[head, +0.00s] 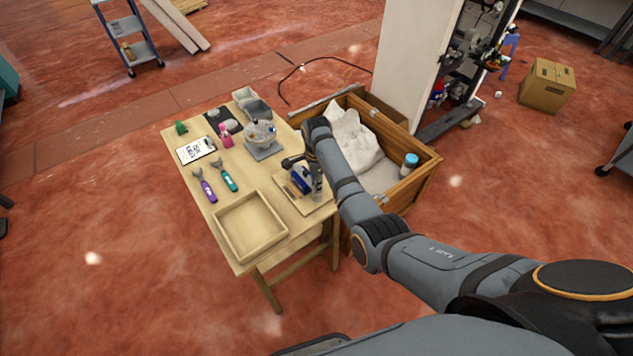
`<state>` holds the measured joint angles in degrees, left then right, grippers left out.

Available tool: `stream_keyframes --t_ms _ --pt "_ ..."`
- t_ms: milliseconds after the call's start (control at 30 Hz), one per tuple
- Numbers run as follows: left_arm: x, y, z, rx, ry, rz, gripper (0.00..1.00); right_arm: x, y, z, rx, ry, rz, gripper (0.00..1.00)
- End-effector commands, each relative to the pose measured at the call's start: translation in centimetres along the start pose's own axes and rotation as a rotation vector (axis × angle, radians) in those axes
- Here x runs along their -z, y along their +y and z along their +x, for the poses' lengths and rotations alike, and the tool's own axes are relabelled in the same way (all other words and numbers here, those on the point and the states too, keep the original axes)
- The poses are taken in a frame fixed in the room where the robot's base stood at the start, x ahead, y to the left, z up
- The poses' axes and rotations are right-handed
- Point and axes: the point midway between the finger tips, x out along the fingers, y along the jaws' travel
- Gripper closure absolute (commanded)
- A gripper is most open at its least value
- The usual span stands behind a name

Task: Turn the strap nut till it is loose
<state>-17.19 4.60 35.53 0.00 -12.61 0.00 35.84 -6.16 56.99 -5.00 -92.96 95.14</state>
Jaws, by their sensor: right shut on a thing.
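A small board (283,191) lies at the right edge of the wooden table, with a blue part (300,182) and a grey upright cylinder (317,186) on it. My right gripper (290,162) hangs from above at the far side of this board, dark and small in the head view. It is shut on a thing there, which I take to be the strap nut. The nut itself is too small and too covered by the fingers to make out, so I cannot tell how loose it is. My left gripper is not in view.
The table (215,183) also bears an empty wooden tray (250,227), a purple wrench (207,186), a teal wrench (225,175), a clipboard (196,149) and a clear bowl (261,132). A wooden crate (425,178) with a white sack (352,138) stands close on the right.

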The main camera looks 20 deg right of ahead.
Motion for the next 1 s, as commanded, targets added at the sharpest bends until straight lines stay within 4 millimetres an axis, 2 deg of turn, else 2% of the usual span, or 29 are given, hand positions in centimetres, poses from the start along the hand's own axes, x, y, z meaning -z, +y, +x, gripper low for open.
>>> stream_keyframes --t_ms 167,500,1000 --pt "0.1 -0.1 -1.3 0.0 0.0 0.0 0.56 0.0 0.0 -0.4 0.0 0.0 -0.094 1.0" --pt "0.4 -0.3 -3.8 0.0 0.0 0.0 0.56 0.0 0.1 -0.5 -0.001 0.0 -0.4 1.0" --pt "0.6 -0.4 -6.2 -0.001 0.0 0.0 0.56 0.1 0.1 -0.3 0.0 0.0 -0.875 1.0"
